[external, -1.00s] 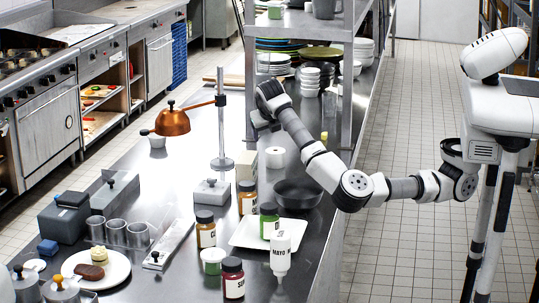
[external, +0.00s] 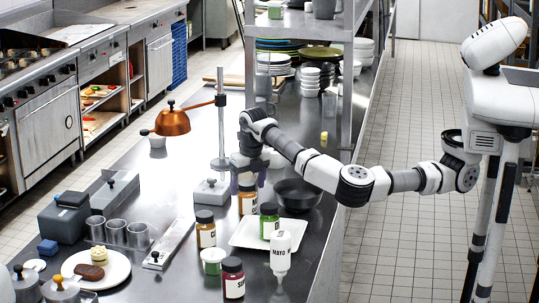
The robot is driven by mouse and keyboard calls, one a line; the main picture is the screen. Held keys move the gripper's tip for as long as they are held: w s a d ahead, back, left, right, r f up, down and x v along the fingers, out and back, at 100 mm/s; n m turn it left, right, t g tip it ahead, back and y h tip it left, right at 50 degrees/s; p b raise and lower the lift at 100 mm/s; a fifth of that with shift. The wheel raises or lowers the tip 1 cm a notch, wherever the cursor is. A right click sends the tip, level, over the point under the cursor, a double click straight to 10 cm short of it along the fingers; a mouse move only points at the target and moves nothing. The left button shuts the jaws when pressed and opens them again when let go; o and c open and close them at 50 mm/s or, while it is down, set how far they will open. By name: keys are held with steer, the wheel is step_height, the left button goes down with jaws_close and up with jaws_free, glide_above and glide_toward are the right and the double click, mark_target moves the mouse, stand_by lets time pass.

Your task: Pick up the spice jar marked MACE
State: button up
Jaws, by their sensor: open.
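Several spice jars stand upright on the steel counter. An orange-brown jar (external: 247,204) is at the back, a brown jar (external: 205,238) is in front of it to the left, a green jar (external: 268,226) is on a white plate, and a dark red jar (external: 233,285) is nearest the camera. The labels are too small or turned to read MACE on any of them. My gripper (external: 248,186) points down over the orange-brown jar with its fingers apart, hiding the jar's top. I cannot tell whether the fingers touch the jar.
A lidded metal container (external: 211,193) and the heat lamp's post (external: 222,135) are left of my gripper. A shelf rises behind.

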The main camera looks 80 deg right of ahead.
mark_target(247, 195)
steer(key=shift+w+d+f+p, duration=0.15)
steer(key=shift+f+p, duration=0.15)
steer(key=shift+f, duration=0.45)
steer(key=shift+d+f+p, duration=0.15)
steer(key=shift+f+p, duration=0.15)
steer(key=shift+f, duration=0.5)
steer(key=shift+w+d+f+p, duration=0.15)
steer(key=shift+f+p, duration=0.15)
steer(key=shift+f, duration=0.45)
steer(key=c, duration=1.2)
